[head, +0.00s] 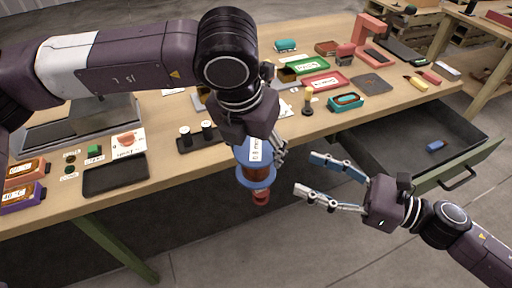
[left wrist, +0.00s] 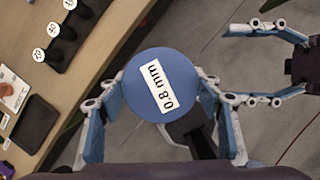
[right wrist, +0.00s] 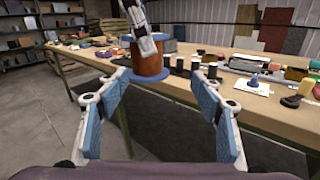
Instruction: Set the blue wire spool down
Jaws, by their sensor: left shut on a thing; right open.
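The blue wire spool (head: 256,174) has blue flanges, a copper-brown winding and a white label. It hangs in front of the bench's front edge in the head view. My left gripper (head: 262,150) is shut on it; in the left wrist view the spool's round blue end, marked "0.8 mm" (left wrist: 160,85), sits between the fingers. My right gripper (head: 325,178) is open and empty, to the right of the spool and apart from it. In the right wrist view the spool (right wrist: 150,66) shows beyond the open fingers. A red thing (head: 261,197) shows just below the spool; I cannot tell what it is.
The wooden bench (head: 330,122) holds a black tray (head: 115,175), a dark rack with black cylinders (head: 200,138), a green tray (head: 303,66), a red tray (head: 322,81) and a teal box (head: 346,102).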

